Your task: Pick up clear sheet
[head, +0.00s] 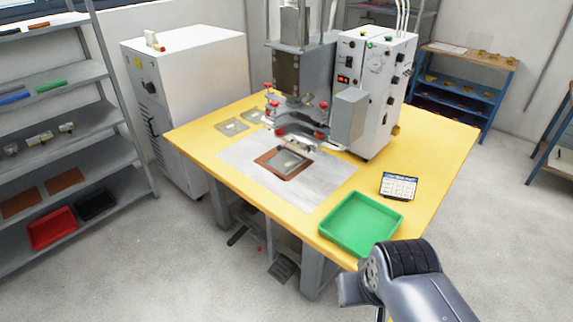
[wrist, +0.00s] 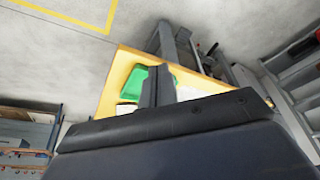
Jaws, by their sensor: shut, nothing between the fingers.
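A pale, see-through-looking sheet (head: 289,160) lies on a brown plate (head: 264,161) on the grey metal plate (head: 236,160) under the welding press. Two more greyish sheets, a left one (head: 231,127) and a right one (head: 254,116), lie flat on the yellow table left of the press. I cannot tell for sure which are clear. My gripper (wrist: 158,72) shows in the wrist view with its dark fingers together and empty. In the head view my arm is at the lower right, off the table's front corner and well apart from the sheets.
The yellow table (head: 440,150) carries the press (head: 305,75), a white control box (head: 368,95), a green tray (head: 335,235) and a small display (head: 399,186). A white cabinet (head: 190,90) and shelves (head: 70,90) stand left.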

